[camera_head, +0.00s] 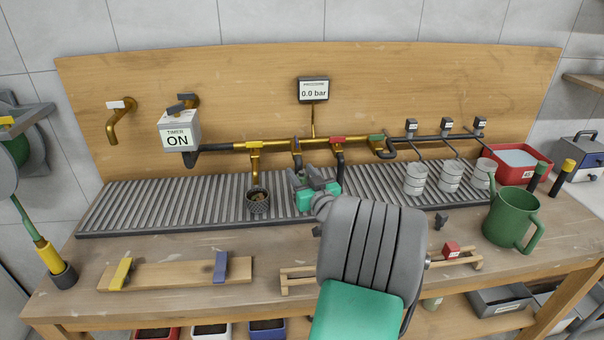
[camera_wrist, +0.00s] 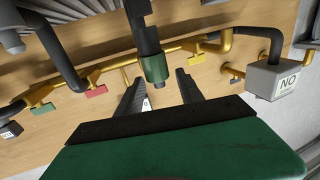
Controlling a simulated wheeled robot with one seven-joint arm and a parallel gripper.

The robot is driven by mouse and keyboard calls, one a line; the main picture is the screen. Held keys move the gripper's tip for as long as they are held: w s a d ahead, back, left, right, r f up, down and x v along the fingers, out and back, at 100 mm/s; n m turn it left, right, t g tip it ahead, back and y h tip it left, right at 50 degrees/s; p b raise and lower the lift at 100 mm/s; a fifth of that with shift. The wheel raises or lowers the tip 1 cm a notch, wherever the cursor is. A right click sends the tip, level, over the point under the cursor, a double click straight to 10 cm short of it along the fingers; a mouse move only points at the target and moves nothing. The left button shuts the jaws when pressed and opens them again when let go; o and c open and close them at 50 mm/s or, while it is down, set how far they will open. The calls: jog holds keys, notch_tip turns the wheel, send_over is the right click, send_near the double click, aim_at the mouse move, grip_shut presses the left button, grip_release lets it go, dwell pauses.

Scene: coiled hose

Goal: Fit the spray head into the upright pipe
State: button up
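A yellow, cylindrical spray head (camera_head: 49,258) on a green hose stands at the far left of the bench in the head view. Its lower end is inside a short, dark upright pipe (camera_head: 64,277), and it leans slightly left. How deep it sits is hidden. My gripper (camera_head: 307,176) is far to its right, over the ribbed drain tray. In the wrist view my gripper (camera_wrist: 163,82) has its two fingers apart. A dark pipe end with a green collar (camera_wrist: 155,66) shows between the fingertips, with a gap beside it; I cannot tell whether it touches a finger.
A brass manifold (camera_head: 275,145) with coloured valves runs along the wooden backboard. A mesh cup (camera_head: 258,199) stands on the tray (camera_head: 215,204). A plank (camera_head: 180,273) with two clamps lies in front. Cans (camera_head: 416,180) and a green watering can (camera_head: 510,218) stand right.

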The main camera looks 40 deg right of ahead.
jog(key=shift+o, duration=0.5)
jog(key=b+v, duration=0.1)
jog(key=v, duration=0.6)
jog(key=shift+s+a, duration=0.15)
jog(key=shift+s, duration=0.2)
jog(key=w+a+f+n+g+y+p, duration=0.1)
jog(key=w+a+n+g+y+p, duration=0.2)
jog(key=a, duration=0.8)
jog(key=w+a+f+n+g+y+p, duration=0.1)
jog(key=w+a+n+g+y+p, duration=0.2)
jog(key=a, duration=0.8)
jog(key=s+a+r+m+g+p, duration=0.2)
jog(key=s+a+g, duration=0.5)
jog(key=s+a, duration=0.4)
jog(key=s+p, duration=0.1)
jog(key=s, duration=0.4)
jog(key=shift+a+r+g, duration=0.2)
jog(key=shift+r+g, duration=0.1)
jog(key=shift+g, duration=0.1)
